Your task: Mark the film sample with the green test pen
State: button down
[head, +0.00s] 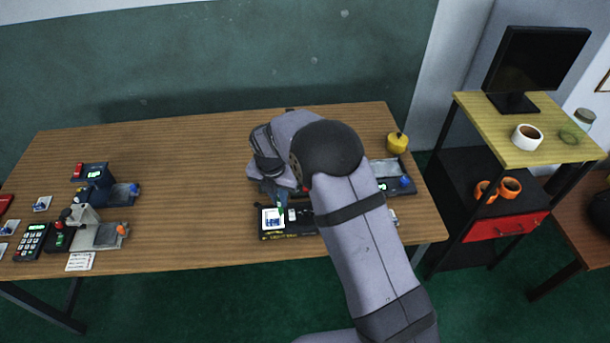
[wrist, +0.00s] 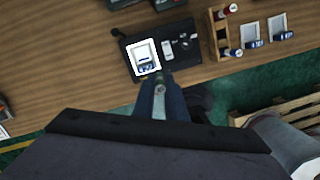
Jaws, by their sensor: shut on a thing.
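The film sample (head: 266,215) is a white-framed square with blue marks, lying at the left end of a black tray (head: 300,228) near the table's front edge. In the wrist view the sample (wrist: 135,57) lies just beyond my fingertips, on the tray (wrist: 187,58). My gripper (head: 276,198) is shut on the green test pen (head: 282,209), above the sample's right edge. In the wrist view my gripper (wrist: 160,88) points at the sample's lower edge, with a little of the pen (wrist: 160,90) between the fingers. I cannot tell whether the pen's tip touches the sample.
A yellow container (head: 397,143) stands at the table's back right. Small dark and grey devices (head: 95,235) and a keypad (head: 31,241) are at the left. The table's middle is clear.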

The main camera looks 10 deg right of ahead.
jog(key=w+a+n, duration=0.4)
jog(key=n, duration=0.1)
jog(key=shift+w+f+y, duration=0.3)
jog(key=shift+w+y, duration=0.05)
jog(key=shift+y, duration=0.05)
jog(key=shift+f+b, duration=1.95)
jog(key=shift+f, duration=0.7)
jog(key=shift+f, duration=0.35)
jog(key=shift+d, duration=1.25)
dwell(2.2)
jog(key=shift+r+p, duration=0.1)
jog(key=shift+p, duration=0.2)
